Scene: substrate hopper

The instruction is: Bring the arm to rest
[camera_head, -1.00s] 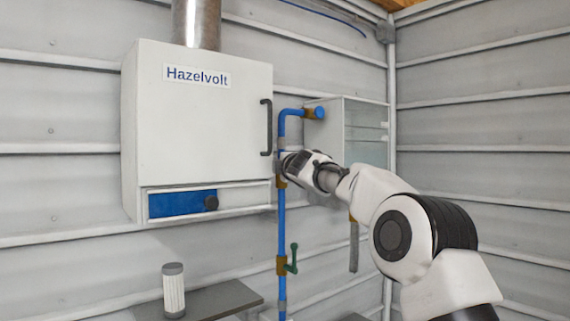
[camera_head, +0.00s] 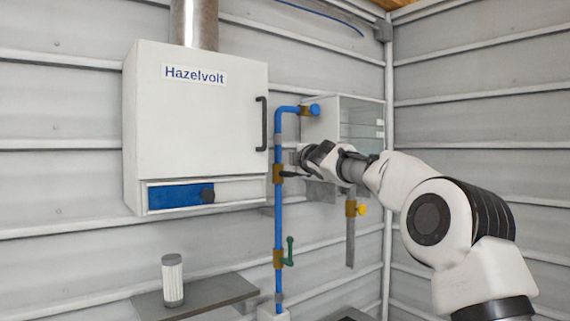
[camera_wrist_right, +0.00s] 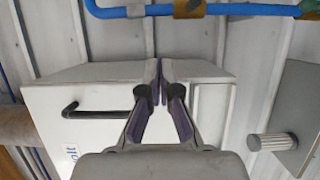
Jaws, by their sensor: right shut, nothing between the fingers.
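My right arm comes in from the right in the head view. Its gripper (camera_head: 288,166) is level with the blue pipe, in front of the gap between the white Hazelvolt cabinet (camera_head: 195,125) and the glass-fronted box. In the right wrist view the gripper (camera_wrist_right: 159,68) has its two fingers together with nothing between them. The cabinet (camera_wrist_right: 105,125) lies beyond the fingers there, with its black handle (camera_wrist_right: 80,107) to the left. My left gripper is not in view.
The blue pipe (camera_head: 279,225) runs down the wall with a green-handled valve (camera_head: 289,252). A ribbed cylinder (camera_head: 172,280) stands on a grey shelf (camera_head: 215,293).

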